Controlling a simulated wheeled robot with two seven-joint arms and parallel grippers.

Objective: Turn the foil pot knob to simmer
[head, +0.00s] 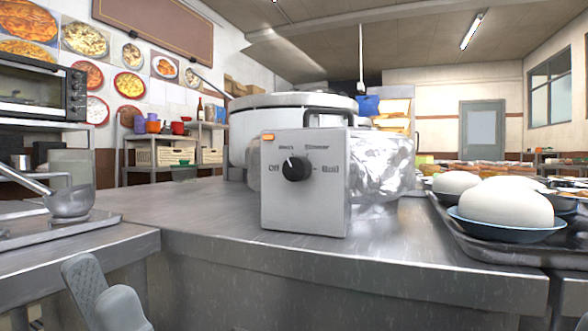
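The control box (330,205) stands on the steel counter and faces me. Its black knob (296,168) sits among the labels Off at left, Simmer at upper right and Boil at right; another upper-left label is hard to read. The knob's white mark points to the upper left, away from Simmer. Crumpled foil (385,165) shows behind the box on the right. My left gripper (98,280) is at the bottom left, below and well left of the knob, touching nothing that I can see. Its fingertips are apart and empty. My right gripper is not in view.
A large pale pot (238,145) with a lid stands behind the box. A dark tray (470,245) with white buns on blue plates is at right. A ladle (70,200) lies at left. The counter (200,215) left of the box is clear; its front edge faces me.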

